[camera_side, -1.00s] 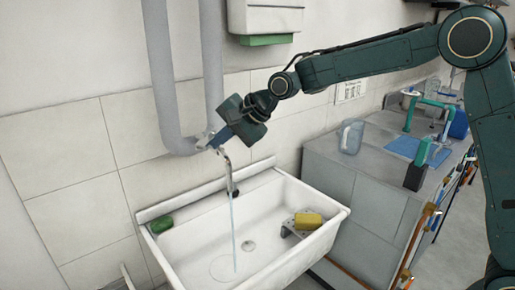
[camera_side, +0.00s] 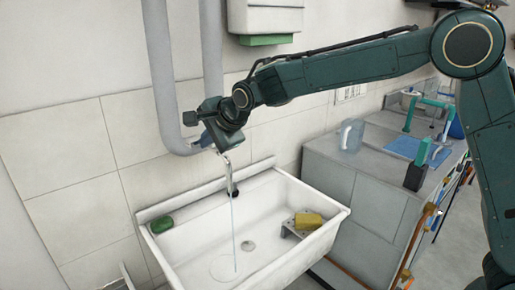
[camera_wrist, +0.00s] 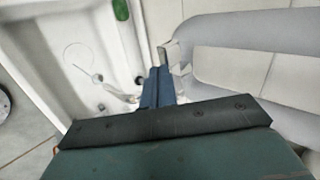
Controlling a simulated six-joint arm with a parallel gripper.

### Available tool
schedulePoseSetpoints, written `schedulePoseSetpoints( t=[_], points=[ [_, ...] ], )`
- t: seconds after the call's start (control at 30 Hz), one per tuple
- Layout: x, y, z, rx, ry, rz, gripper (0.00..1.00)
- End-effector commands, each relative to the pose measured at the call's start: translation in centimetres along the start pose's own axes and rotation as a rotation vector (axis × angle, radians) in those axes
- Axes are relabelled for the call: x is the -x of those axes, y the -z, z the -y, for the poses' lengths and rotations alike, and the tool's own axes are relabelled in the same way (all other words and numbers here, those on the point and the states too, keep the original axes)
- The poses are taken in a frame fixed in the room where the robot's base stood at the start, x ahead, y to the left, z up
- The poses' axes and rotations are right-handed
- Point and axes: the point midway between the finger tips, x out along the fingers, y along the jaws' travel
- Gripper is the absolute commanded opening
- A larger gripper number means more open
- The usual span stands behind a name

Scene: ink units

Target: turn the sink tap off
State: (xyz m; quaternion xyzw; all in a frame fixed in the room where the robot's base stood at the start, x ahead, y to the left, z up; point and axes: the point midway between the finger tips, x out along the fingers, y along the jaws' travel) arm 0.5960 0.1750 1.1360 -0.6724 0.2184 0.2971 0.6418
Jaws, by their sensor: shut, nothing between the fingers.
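The metal tap (camera_side: 229,172) rises at the back of the white sink (camera_side: 190,246), its spout bent down over the basin. A thin, faint stream of water (camera_side: 235,235) falls from it. My gripper (camera_side: 207,141) is at the upper end of the tap, by the wall pipes. In the wrist view its blue fingers (camera_wrist: 160,72) are shut together with nothing between them. The light tap parts (camera_wrist: 122,95) lie beside the fingers there. The tap's handle is mostly hidden by my gripper, so I cannot tell whether they touch.
Thick grey pipes (camera_side: 164,85) run down the wall close to my gripper. A green soap (camera_side: 162,225) and a yellow sponge (camera_side: 308,220) rest on the sink. A counter with a clear jug (camera_side: 351,135) stands at the right. A dispenser (camera_side: 265,16) hangs above.

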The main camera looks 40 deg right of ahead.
Motion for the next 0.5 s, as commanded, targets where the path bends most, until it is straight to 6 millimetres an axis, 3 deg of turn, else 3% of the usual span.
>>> schedulePoseSetpoints(
  t=[0.5],
  points=[
    [0.3, 1.4, -0.2, 0.001, 0.000, 0.001, 0.00]
  ],
)
